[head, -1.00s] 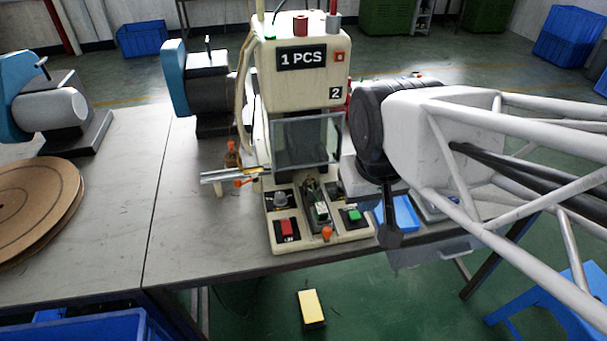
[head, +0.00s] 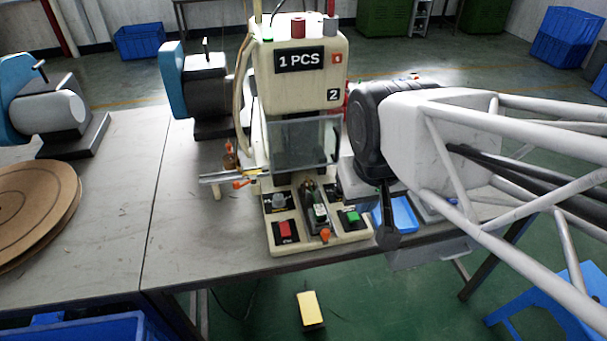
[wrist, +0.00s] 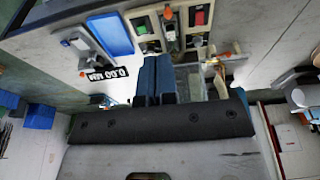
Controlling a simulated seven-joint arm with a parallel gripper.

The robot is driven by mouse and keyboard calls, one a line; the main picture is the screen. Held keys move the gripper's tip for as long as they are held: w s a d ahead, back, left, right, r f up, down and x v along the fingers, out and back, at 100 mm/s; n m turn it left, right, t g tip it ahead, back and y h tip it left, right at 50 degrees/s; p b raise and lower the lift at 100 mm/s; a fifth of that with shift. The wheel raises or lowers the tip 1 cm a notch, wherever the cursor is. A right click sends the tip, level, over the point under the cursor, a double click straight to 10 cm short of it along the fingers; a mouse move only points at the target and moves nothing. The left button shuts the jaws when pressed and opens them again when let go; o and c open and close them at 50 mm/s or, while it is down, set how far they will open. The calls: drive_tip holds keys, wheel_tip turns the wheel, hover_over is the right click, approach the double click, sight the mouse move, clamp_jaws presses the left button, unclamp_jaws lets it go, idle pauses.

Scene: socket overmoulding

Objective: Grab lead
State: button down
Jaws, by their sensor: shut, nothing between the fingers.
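My gripper (wrist: 156,60) shows in the wrist view as two dark blue fingers side by side, shut and empty. It points toward the control base of the moulding machine (head: 302,60). In the head view the dark end of my arm hangs just right of that machine, over the table's front edge; the fingers cannot be made out there. I cannot pick out a lead with certainty in either view. The small fixture (head: 317,212) between the machine's red button (head: 285,230) and green button (head: 351,217) is too small to tell what lies in it.
A clear guard (head: 305,143) covers the machine's middle. A metal bar (head: 225,177) with orange knobs sticks out left. A blue tray (wrist: 108,35) lies near my fingers. A cardboard reel (head: 35,205) is at far left. The table (head: 110,240) is clear between.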

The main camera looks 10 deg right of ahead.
drive_tip(key=c, duration=1.8)
unclamp_jaws()
drive_tip(key=shift+c, duration=0.2)
drive_tip(key=o, duration=1.1)
drive_tip(key=g, duration=0.3)
hover_over(319, 207)
drive_tip(key=f, duration=1.9)
drive_tip(key=shift+s+f, duration=0.1)
drive_tip(key=shift+s, duration=0.15)
drive_tip(key=shift+w+f, duration=0.25)
drive_tip(key=shift+f, duration=0.15)
